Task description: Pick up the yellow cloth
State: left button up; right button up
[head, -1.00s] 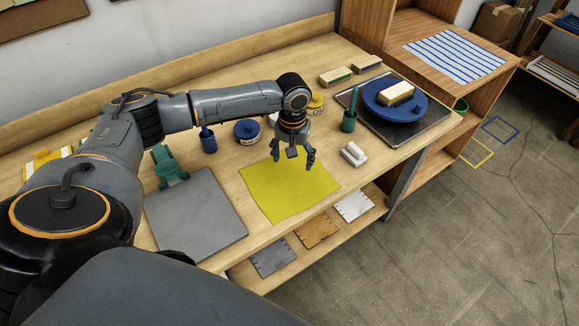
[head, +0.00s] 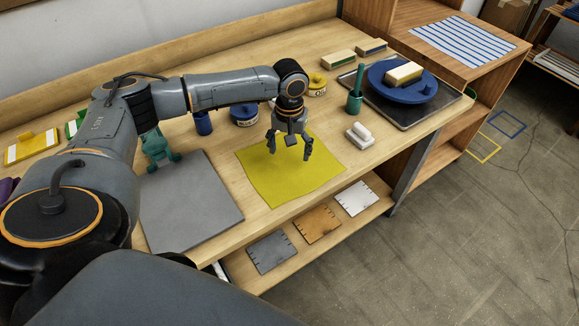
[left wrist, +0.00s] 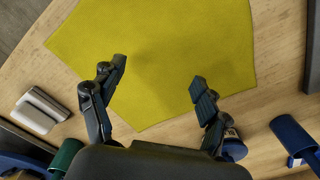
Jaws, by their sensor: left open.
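The yellow cloth (head: 290,180) lies flat on the wooden workbench, between a grey slab and a white block. It also fills the upper middle of the left wrist view (left wrist: 170,45). My left gripper (head: 289,153) is open and empty, pointing down above the far part of the cloth. In the left wrist view its two fingers (left wrist: 160,78) are spread apart over the cloth, with nothing between them. I cannot tell the exact height of the fingertips above the cloth. My right gripper shows in neither view.
Left of the cloth lies a grey slab (head: 190,203) with a teal clamp-like tool (head: 158,148) behind it. A white block (head: 359,136) sits to the right. Behind are a blue tin (head: 244,114) and a green cup (head: 354,102). A tray (head: 440,105) holds a blue plate (head: 402,84).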

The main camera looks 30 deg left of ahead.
aim_at(288, 164)
pick_arm(q)
jog(key=shift+f, duration=1.25)
jog(key=shift+f, duration=0.2)
jog(key=shift+f, duration=0.15)
jog(key=shift+s+d+f, duration=0.1)
jog(key=shift+s+f, duration=0.05)
jog(key=shift+s, duration=0.2)
grip_shut()
dwell(0.6)
notch_tip(288, 164, up, 12)
jog(key=p, duration=1.3)
jog(key=shift+w, duration=0.3)
